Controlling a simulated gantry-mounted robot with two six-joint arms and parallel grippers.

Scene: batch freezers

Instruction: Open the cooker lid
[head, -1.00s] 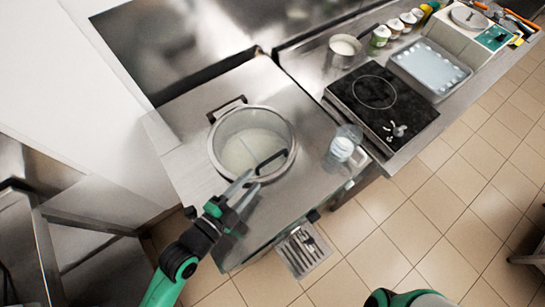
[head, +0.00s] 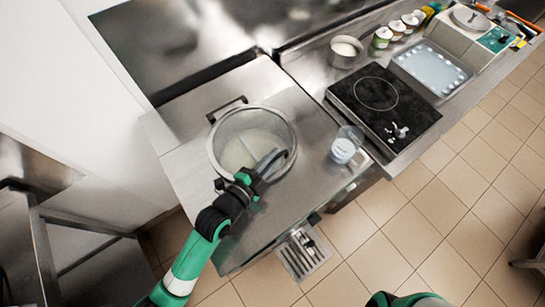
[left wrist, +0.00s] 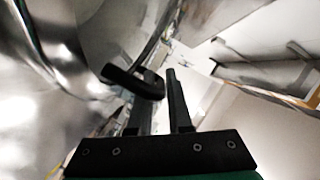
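The cooker lid (head: 232,146) is a round clear cover with a pale rim, lying closed over the opening in the steel cooker top. Its dark handle shows in the left wrist view (left wrist: 133,82), close to the left finger; in the head view my gripper hides most of it. My left gripper (head: 268,163) is over the lid's front right part, at the handle. In the left wrist view its two fingers (left wrist: 162,100) stand apart with a gap between them. I cannot tell whether a finger touches the handle. My right gripper is out of view.
A clear jug (head: 346,145) stands on the steel top right of the lid. A black hob (head: 376,97), a steel pot (head: 344,50) and a pale blue tray (head: 433,68) lie farther right. A drain grate (head: 303,253) sits below the front edge.

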